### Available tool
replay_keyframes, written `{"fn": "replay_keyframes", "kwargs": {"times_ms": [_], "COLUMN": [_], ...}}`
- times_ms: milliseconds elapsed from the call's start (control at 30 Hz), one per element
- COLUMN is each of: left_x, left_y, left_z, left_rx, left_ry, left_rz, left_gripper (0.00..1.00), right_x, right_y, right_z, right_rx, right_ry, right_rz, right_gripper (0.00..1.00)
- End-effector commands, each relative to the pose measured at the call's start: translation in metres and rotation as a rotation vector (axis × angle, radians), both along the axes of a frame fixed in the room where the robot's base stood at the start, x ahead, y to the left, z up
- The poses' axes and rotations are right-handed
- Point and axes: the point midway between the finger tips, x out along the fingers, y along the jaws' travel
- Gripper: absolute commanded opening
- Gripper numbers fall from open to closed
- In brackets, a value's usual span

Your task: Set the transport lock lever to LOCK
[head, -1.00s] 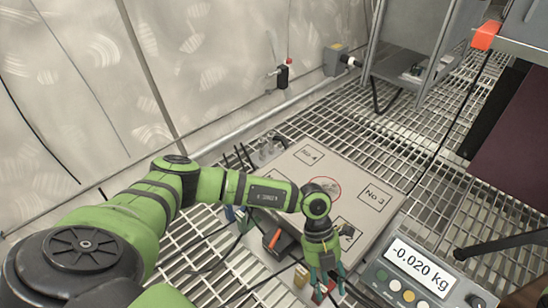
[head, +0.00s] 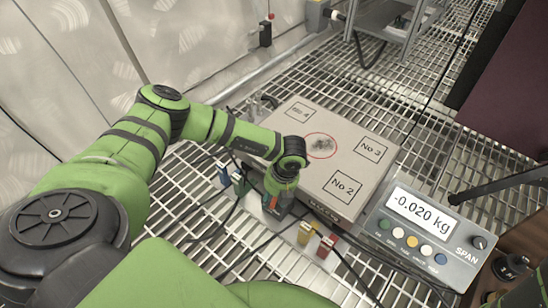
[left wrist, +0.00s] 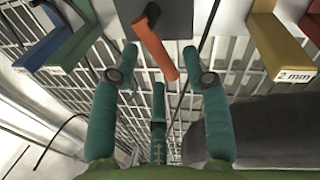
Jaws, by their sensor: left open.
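The orange lever (left wrist: 155,45) sticks out from a grey housing (left wrist: 172,15) in the left wrist view. Its free end lies between the fingertips of my left gripper (left wrist: 158,68), which is open, with a finger on either side. I cannot tell whether any finger touches it. In the head view the lever (head: 273,201) shows just below my left gripper (head: 280,188), which covers much of the housing. No LOCK marking is readable, so the lever's setting cannot be told. My right gripper is not in view.
Blue (left wrist: 40,48) and green (left wrist: 82,35) blocks flank the lever on one side, yellow (left wrist: 275,45) and red (head: 327,246) ones on the other. A numbered platform (head: 335,165) stands close behind. A scale display (head: 422,210) reads -0.020 kg. Cables cross the grating.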

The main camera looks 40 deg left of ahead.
Motion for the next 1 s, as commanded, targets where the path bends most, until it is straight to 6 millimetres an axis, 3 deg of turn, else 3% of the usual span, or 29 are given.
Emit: {"fn": "replay_keyframes", "kwargs": {"times_ms": [267, 367, 400, 900, 1000], "left_x": [0.000, 0.000, 0.000, 0.000, 0.001], "left_y": [0.000, 0.000, 0.000, -0.003, -0.006], "left_z": [-0.001, -0.001, -0.001, 0.001, 0.002], "left_rx": [-0.001, -0.001, -0.001, -0.002, -0.002], "left_ry": [0.000, 0.000, 0.000, 0.002, 0.003], "left_rz": [0.000, 0.000, 0.000, 0.078, 0.140], "left_gripper": [0.47, 0.07, 0.00, 0.00, 0.00], "right_x": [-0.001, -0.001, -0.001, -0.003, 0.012], "right_y": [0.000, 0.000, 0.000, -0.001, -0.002], "right_z": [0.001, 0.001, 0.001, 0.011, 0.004], "right_rx": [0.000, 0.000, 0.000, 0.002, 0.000], "right_ry": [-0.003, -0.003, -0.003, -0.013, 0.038], "right_rz": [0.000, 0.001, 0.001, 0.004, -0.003], "right_gripper": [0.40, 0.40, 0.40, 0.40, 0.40]}}
